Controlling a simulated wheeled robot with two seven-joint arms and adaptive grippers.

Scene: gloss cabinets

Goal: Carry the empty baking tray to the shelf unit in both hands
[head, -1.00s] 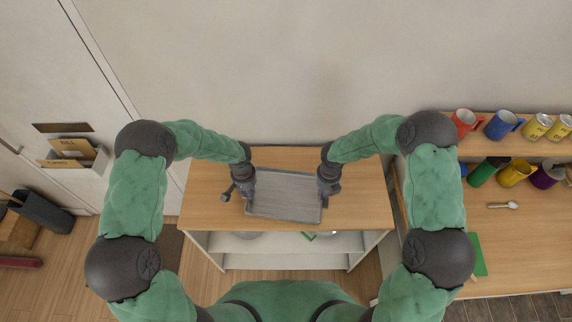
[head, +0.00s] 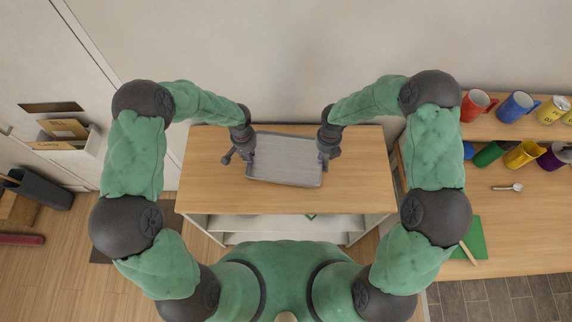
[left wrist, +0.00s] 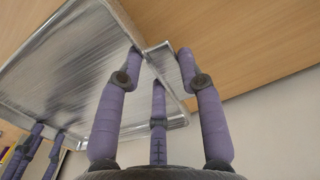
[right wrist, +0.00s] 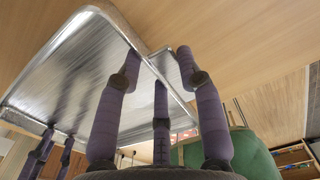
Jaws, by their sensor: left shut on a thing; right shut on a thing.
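The empty baking tray (head: 285,172) is a grey metal rectangle at the middle of the head view, over the wooden top of the shelf unit (head: 215,195). Its near right corner tilts slightly down in the picture. My left gripper (head: 247,156) is shut on the tray's left end, and my right gripper (head: 324,153) is shut on its right end. In the left wrist view the tray (left wrist: 75,70) shows silvery, with its rim between my purple fingers (left wrist: 160,62). The right wrist view shows the same hold on the tray (right wrist: 75,70). Whether the tray touches the top cannot be told.
A counter at right holds mugs, including a blue mug (head: 516,106), cans, a spoon (head: 507,188) and a green board (head: 468,240). A letter holder (head: 66,135) hangs on the left wall. The unit's top is bare around the tray.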

